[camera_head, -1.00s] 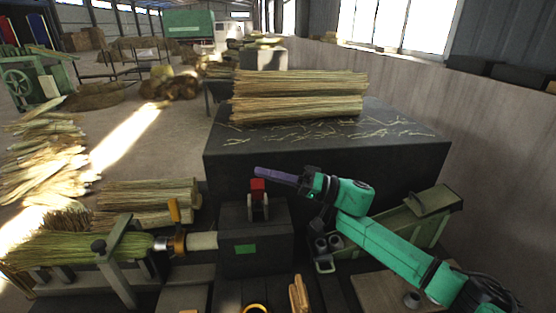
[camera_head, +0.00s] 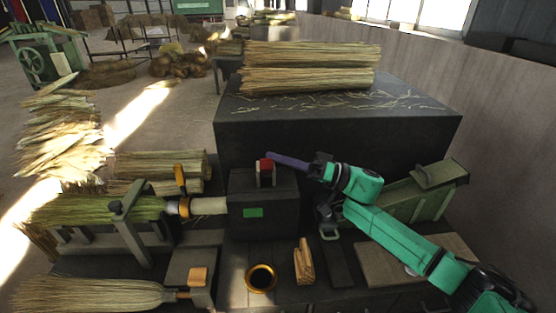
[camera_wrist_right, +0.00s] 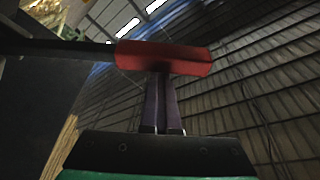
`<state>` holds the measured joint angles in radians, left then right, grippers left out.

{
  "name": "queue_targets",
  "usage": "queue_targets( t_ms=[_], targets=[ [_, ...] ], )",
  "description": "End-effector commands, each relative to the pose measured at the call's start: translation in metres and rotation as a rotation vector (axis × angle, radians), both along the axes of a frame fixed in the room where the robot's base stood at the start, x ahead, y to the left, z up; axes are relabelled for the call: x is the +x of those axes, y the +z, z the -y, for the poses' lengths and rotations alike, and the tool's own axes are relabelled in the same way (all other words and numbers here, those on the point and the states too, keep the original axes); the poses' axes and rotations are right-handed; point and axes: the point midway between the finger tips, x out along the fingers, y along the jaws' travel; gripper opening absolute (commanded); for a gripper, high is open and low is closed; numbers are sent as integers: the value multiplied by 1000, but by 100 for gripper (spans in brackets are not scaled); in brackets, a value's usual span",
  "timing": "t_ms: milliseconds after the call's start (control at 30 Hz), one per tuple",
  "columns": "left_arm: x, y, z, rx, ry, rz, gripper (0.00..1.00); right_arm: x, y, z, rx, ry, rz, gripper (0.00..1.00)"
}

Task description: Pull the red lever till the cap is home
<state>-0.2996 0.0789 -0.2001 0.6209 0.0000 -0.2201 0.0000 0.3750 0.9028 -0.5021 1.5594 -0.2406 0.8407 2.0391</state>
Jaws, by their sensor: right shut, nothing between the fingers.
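The red lever (camera_head: 265,166) stands on top of a dark box (camera_head: 262,215) with a green patch. Its red crossbar also shows in the right wrist view (camera_wrist_right: 165,57). My right gripper (camera_head: 270,154) is shut and empty, its purple fingers at the lever's top. In the wrist view the fingertips (camera_wrist_right: 160,76) meet the crossbar's lower edge; whether they touch is unclear. A pale cylinder (camera_head: 209,206) runs from the box to a dark-and-orange collar (camera_head: 184,207), perhaps the cap, at the end of a clamped green straw bundle (camera_head: 95,209). My left gripper is out of view.
A dark table (camera_head: 335,137) with straw bundles (camera_head: 310,67) stands behind. A finished broom (camera_head: 90,295) lies at front left. A gold-rimmed cup (camera_head: 261,278) and wooden pieces (camera_head: 304,262) lie before the box. A green bin (camera_head: 420,193) is close to my right arm.

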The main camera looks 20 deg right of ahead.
Motion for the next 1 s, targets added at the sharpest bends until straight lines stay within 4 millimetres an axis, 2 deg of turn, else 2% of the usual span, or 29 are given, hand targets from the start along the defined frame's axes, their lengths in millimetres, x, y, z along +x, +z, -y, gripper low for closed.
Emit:
queue_targets(
  t_ms=[33,100,433,633,1000],
  targets=[
    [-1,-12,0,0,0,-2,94,-3,-12,-1,-6,3,29,0],
    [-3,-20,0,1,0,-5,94,-9,-20,-3,-19,4,76,0],
    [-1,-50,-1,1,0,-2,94,-32,-52,-8,-69,1,267,0],
    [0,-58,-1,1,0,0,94,-38,-60,-10,-84,2,327,0],
    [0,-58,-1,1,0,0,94,-40,-61,-11,-87,3,338,0]
  ],
)
